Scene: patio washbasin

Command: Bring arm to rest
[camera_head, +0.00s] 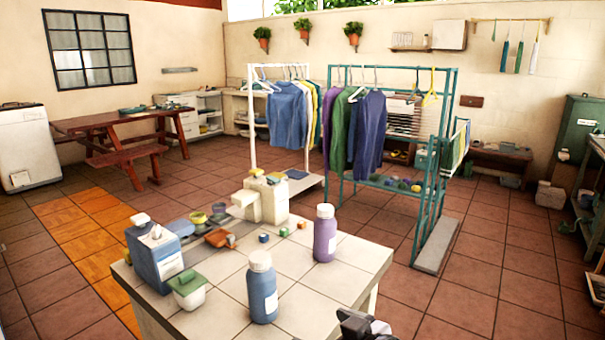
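A gripper (362,325), dark and partly cut off, shows at the bottom edge right of the middle, in front of the tiled table's near corner. It seems to be my right one. Whether its fingers are open or shut does not show, and I see nothing held in it. My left gripper is not in view.
The white tiled table (215,312) bears a blue bottle (262,290), a purple bottle (325,235), a blue container (155,260) and a white tub with a green lid (187,290). Clothes racks (440,160) stand behind. The tiled floor (480,290) at right is clear.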

